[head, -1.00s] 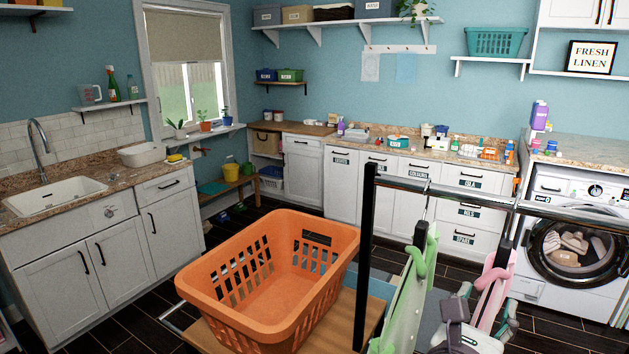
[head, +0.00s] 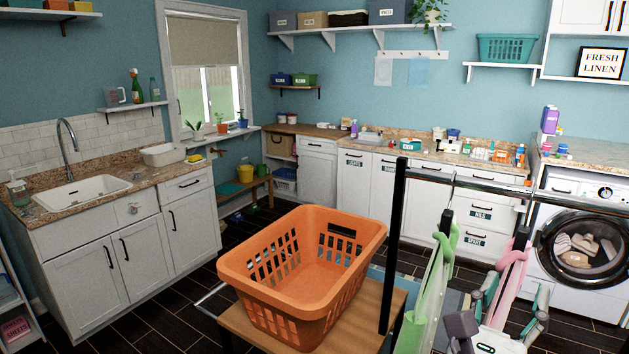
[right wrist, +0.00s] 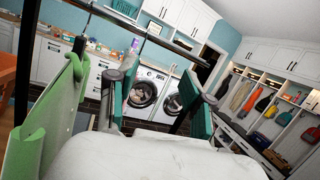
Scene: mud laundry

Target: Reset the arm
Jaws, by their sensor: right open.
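My right gripper (head: 514,302) is at the lower right of the head view, below the metal rail (head: 470,186). Its teal-padded fingers are spread apart. The right wrist view also shows the gripper (right wrist: 162,88) open, with nothing seen between the fingers. The green hanger (right wrist: 52,118) is left of the gripper in the right wrist view. My left gripper is not in view.
An empty orange laundry basket (head: 268,292) stands on a wooden surface (head: 243,328) left of the rail's black post (head: 393,245). A washer (head: 580,245) with laundry inside is at the right. A sink counter (head: 115,195) runs along the left.

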